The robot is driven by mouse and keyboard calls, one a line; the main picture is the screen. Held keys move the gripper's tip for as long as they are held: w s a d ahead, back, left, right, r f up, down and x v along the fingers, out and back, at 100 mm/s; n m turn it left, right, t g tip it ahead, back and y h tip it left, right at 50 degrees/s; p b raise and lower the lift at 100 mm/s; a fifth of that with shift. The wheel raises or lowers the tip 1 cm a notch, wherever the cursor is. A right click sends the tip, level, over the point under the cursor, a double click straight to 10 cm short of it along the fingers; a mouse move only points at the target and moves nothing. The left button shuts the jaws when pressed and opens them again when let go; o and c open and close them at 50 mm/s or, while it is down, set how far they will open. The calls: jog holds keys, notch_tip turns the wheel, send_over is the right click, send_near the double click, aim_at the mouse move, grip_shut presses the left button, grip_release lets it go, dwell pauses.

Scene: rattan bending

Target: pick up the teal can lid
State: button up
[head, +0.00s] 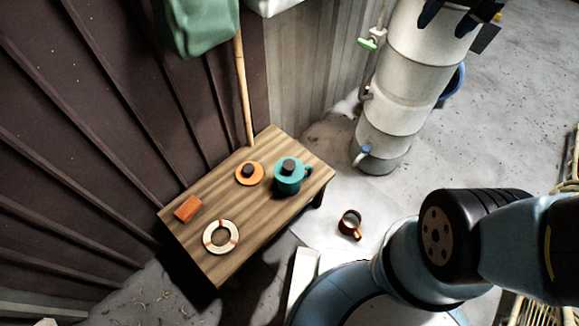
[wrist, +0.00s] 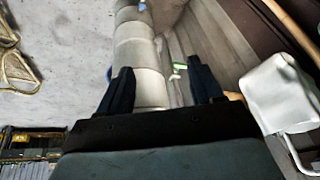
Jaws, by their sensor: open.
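A teal can (head: 288,184) with a side handle stands on the wooden bench, towards its right end, in the head view. The teal can lid (head: 289,167) appears to sit on top of the can, with a dark knob in its middle. My gripper (head: 449,18) is at the top right of the head view, far from the can and in front of the pale column. In the wrist view my gripper (wrist: 161,82) shows two dark blue fingers spread apart with nothing between them. The can and lid are not seen in the wrist view.
The wooden bench (head: 192,239) also holds an orange disc (head: 240,178) with a dark knob, an orange block (head: 187,208) and a cream ring (head: 208,238). An orange-brown mug (head: 347,227) is beside the bench. A pale column (head: 402,95) stands behind, near the walls.

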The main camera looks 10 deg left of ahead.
jog(key=o, duration=0.3)
jog(key=w+a+f+g, duration=0.1)
jog(key=w+a+f, duration=0.6)
jog(key=a+f, duration=0.2)
jog(key=shift+a+f+g, duration=0.15)
jog(key=shift+f+g, duration=0.15)
jog(key=shift+f, duration=0.15)
jog(key=g+h, duration=0.1)
jog(key=g, duration=0.2)
send_over(289, 164)
notch_tip(289, 164, down, 37)
jog(key=shift+m, duration=0.3)
jog(key=f, duration=0.7)
jog(key=shift+s+f, duration=0.2)
jog(key=shift+f, duration=0.2)
jog(key=shift+w+f, duration=0.2)
jog(key=shift+f, duration=2.6)
